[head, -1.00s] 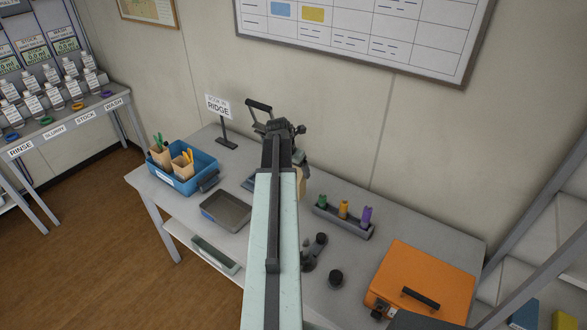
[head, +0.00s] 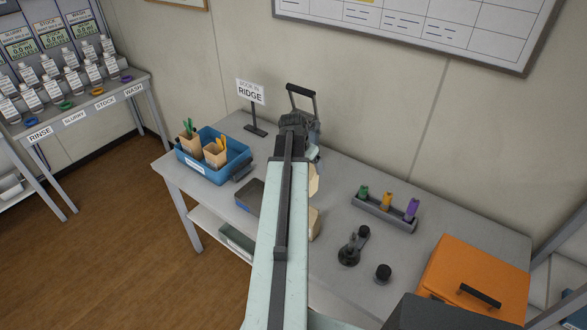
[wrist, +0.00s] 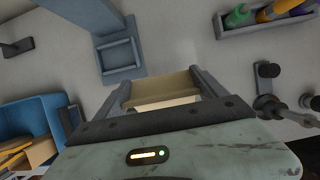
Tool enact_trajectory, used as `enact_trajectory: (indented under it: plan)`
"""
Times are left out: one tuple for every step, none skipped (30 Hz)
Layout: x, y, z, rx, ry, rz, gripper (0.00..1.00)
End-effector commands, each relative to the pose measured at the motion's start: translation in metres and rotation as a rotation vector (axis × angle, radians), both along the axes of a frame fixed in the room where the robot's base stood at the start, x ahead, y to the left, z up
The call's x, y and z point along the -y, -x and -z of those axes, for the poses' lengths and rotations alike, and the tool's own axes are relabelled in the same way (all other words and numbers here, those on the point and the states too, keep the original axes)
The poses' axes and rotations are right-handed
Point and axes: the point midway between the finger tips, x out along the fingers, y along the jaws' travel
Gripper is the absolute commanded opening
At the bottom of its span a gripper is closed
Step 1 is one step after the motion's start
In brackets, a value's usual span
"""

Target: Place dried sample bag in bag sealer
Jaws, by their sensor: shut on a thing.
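In the wrist view my gripper (wrist: 162,88) is shut on a tan paper bag (wrist: 165,84), which sits between its two fingers above the table. A blue-grey device with a square frame (wrist: 118,57), apparently the bag sealer, lies just beyond the fingers, up and left of the bag. A gap shows between bag and frame. In the head view its raised black handle (head: 301,90) stands behind my arm, which hides most of the device. My fingers are hidden there too; tan surfaces (head: 314,181) show at the arm's right side.
A blue crate (head: 233,170) with paper bags and a sign (head: 250,92) stand left. A pen rack (head: 384,212), small dark knobbed items (head: 383,272) and an orange case (head: 475,280) are right. A grey tray (head: 249,195) is partly behind my arm. The wall closes the back.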

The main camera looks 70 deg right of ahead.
Motion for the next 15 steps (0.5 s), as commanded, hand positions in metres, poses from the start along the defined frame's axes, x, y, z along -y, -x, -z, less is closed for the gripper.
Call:
enact_trajectory:
  plan:
    - [0.010,-0.008,0.001,0.001,0.001,-0.006,0.09]
    - [0.017,-0.013,0.002,0.000,0.001,-0.007,0.09]
    - [0.027,-0.020,0.003,0.000,0.001,-0.009,0.09]
    - [0.036,-0.026,0.004,0.000,0.001,-0.010,0.09]
    - [0.044,-0.031,0.005,0.000,0.001,-0.011,0.09]
    - [0.055,-0.038,0.006,0.000,0.001,-0.012,0.09]
    - [0.063,-0.043,0.007,0.000,0.001,-0.013,0.09]
    - [0.071,-0.048,0.008,0.001,0.001,-0.013,0.09]
    - [0.081,-0.054,0.009,0.001,0.001,-0.013,0.09]
    - [0.088,-0.059,0.010,0.001,0.001,-0.013,0.09]
    - [0.095,-0.063,0.011,0.000,0.001,-0.014,0.09]
    - [0.103,-0.068,0.011,0.000,0.001,-0.014,0.09]
    - [0.108,-0.071,0.012,0.000,0.001,-0.014,0.09]
    - [0.113,-0.074,0.012,0.000,0.001,-0.014,0.09]
    - [0.118,-0.077,0.013,0.000,0.001,-0.015,0.09]
